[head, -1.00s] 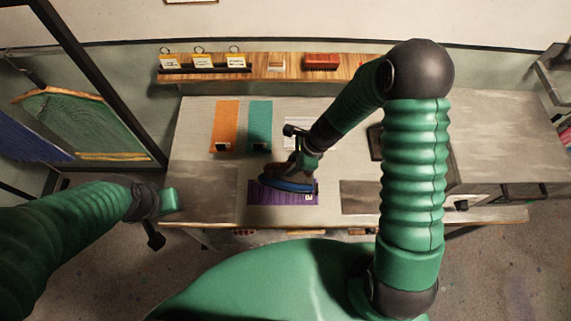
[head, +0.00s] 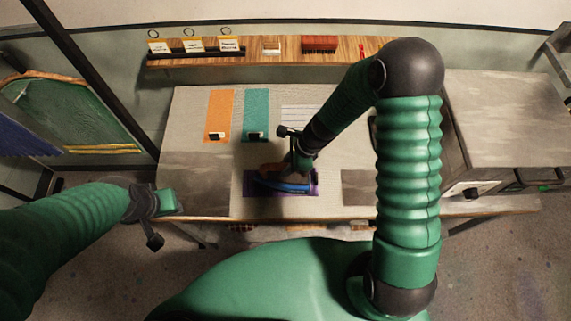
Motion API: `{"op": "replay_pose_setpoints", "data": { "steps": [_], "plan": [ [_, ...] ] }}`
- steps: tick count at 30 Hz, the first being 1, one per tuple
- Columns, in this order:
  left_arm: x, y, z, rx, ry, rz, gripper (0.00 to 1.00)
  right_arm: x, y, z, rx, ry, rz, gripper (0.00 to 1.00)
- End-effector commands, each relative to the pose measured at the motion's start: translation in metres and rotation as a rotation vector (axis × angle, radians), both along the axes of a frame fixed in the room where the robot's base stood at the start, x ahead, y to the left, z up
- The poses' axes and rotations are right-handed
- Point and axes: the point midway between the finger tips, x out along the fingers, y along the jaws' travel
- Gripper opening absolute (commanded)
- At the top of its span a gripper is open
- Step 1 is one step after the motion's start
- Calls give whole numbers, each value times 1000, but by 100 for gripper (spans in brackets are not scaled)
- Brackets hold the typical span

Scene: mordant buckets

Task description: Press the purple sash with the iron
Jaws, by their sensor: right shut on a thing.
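The purple sash (head: 268,190) lies flat on the pale cloth near the front of the table. The blue iron (head: 284,184) is over the sash and hides much of it; it looks to be resting on it, though the contact edge is in shadow. My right gripper (head: 290,168) is shut on the iron from above. My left gripper (head: 160,215) hangs at the left, off the table's front left corner and holding nothing that I can see; its jaw gap is not clear.
An orange sash (head: 220,112) and a teal sash (head: 256,110) lie behind, with a striped paper (head: 300,117) beside them. A wooden shelf (head: 270,62) with tags and a red brush (head: 319,44) runs along the back. A grey cabinet (head: 500,125) stands right. The table's left part is clear.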

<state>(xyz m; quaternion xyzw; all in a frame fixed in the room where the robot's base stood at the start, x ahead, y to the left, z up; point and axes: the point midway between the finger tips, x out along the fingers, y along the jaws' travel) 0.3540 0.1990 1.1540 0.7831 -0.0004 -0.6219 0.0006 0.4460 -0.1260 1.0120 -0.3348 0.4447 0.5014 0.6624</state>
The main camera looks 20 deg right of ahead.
Motion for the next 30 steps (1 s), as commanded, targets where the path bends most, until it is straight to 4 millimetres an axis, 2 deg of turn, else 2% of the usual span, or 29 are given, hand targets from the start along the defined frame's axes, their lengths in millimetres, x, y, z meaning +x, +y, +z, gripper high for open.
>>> {"op": "replay_pose_setpoints", "data": {
  "steps": [30],
  "plan": [
    [0,0,-4,0,0,0,36,2,0,-6,1,-2,1,0]
  ]
}}
